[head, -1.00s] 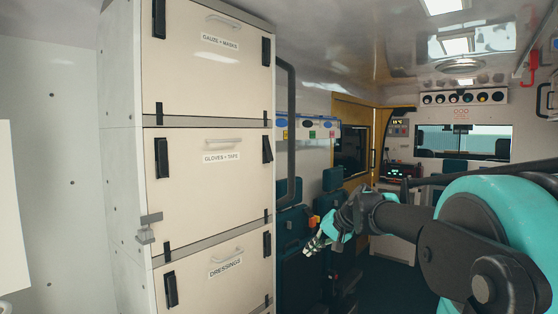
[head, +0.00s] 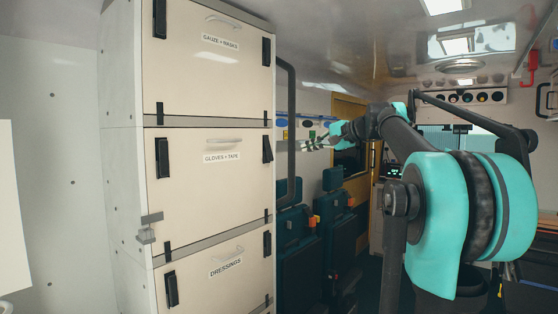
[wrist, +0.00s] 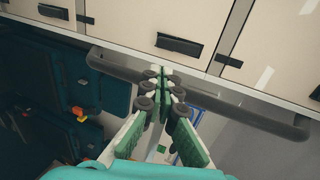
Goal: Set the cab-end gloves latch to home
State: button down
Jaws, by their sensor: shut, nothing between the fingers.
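The cream gloves + tape door (head: 205,185) is the middle one of the tall cabinet at left in the head view. Its cab-end latch (head: 267,149) is a black bar at the door's right edge, leaning slightly off vertical. In the wrist view, a black latch (wrist: 179,44) on the middle cream panel, apparently the same one, sits above the fingertips and slightly askew to the panel edge. The door's other latch (head: 162,158) stands upright at its left edge. My gripper (head: 308,146) is shut and empty, right of the cabinet, apart from the latch; its fingertips (wrist: 162,80) show in the wrist view.
A dark grab rail (head: 290,130) runs vertically beside the cabinet's right edge, close to my gripper; it crosses behind the fingers in the wrist view (wrist: 255,118). Gauze + masks door (head: 205,70) is above, dressings door (head: 222,285) below. Dark teal seats (head: 298,235) stand beyond.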

aim_at(273, 157)
jog(key=x, duration=1.4)
jog(key=shift+a, duration=0.1)
jog(key=shift+f, duration=0.1)
jog(key=shift+w+a+f, duration=0.35)
jog(key=shift+a+f, duration=0.1)
jog(key=shift+f, duration=0.25)
jog(key=shift+d+r, duration=0.1)
jog(key=shift+r, duration=0.8)
jog(key=shift+s, duration=0.1)
